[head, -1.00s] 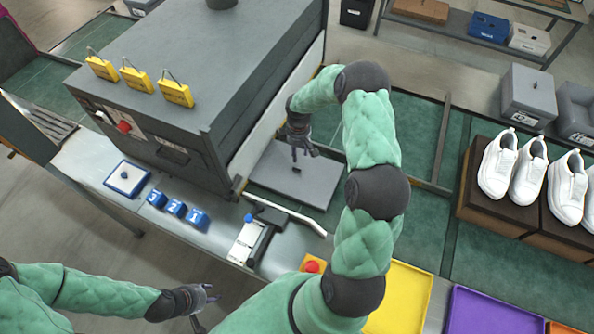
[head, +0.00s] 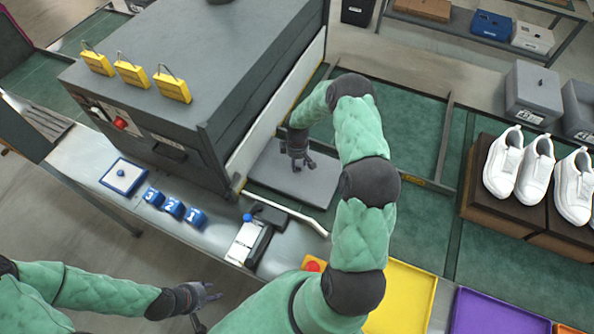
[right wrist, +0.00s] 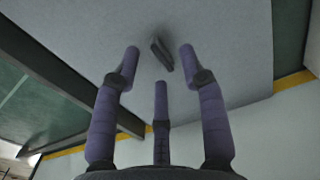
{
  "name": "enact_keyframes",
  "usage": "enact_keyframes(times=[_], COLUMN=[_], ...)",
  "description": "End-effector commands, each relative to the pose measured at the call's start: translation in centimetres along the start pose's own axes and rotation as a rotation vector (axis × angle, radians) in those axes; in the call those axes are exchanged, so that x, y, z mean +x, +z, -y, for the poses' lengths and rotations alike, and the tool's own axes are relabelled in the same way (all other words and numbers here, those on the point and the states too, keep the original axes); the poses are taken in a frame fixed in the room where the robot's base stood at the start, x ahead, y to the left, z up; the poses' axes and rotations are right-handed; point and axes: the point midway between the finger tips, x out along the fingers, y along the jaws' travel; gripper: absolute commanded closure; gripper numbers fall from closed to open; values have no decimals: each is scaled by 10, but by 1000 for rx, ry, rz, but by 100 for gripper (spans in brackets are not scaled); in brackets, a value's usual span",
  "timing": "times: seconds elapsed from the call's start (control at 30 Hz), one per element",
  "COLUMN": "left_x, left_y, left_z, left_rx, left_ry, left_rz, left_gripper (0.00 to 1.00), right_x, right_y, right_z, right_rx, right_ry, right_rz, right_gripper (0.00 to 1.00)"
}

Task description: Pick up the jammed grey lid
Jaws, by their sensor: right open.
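The grey lid (head: 312,188) lies flat on the green conveyor, beside the opening of the big grey machine. In the right wrist view the lid (right wrist: 225,45) fills the upper middle, with a small dark knob (right wrist: 161,53) standing on it. My right gripper (head: 298,162) is over the lid; its fingers (right wrist: 160,75) are spread open around the knob in the picture, and nothing is between them. I cannot tell whether they touch the lid. In the head view the gripper hides the knob. My left gripper (head: 205,295) is far from the lid, at the lower left, and appears open and empty.
The grey machine (head: 215,75) with several yellow padlocks stands left of the lid. A white bent bar (head: 290,212) and blue numbered blocks (head: 173,208) are in front. White shoes (head: 505,163) on brown boxes stand right. A yellow tray (head: 402,298) is at the front.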

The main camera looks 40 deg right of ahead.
Motion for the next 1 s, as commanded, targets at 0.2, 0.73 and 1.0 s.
enact_keyframes(times=[0.2,0.73,1.0], left_x=[2,2,2], left_y=[0,0,0], left_z=[0,0,0], left_rx=[0,0,0], left_ry=[0,0,0], left_rz=[0,0,0], left_gripper=[60,60,60], right_x=[22,22,22], right_y=[0,0,0], right_z=[0,0,0], right_rx=[1,1,1], right_ry=[0,1,1], right_rz=[0,-1,-1], right_gripper=[57,100,100])
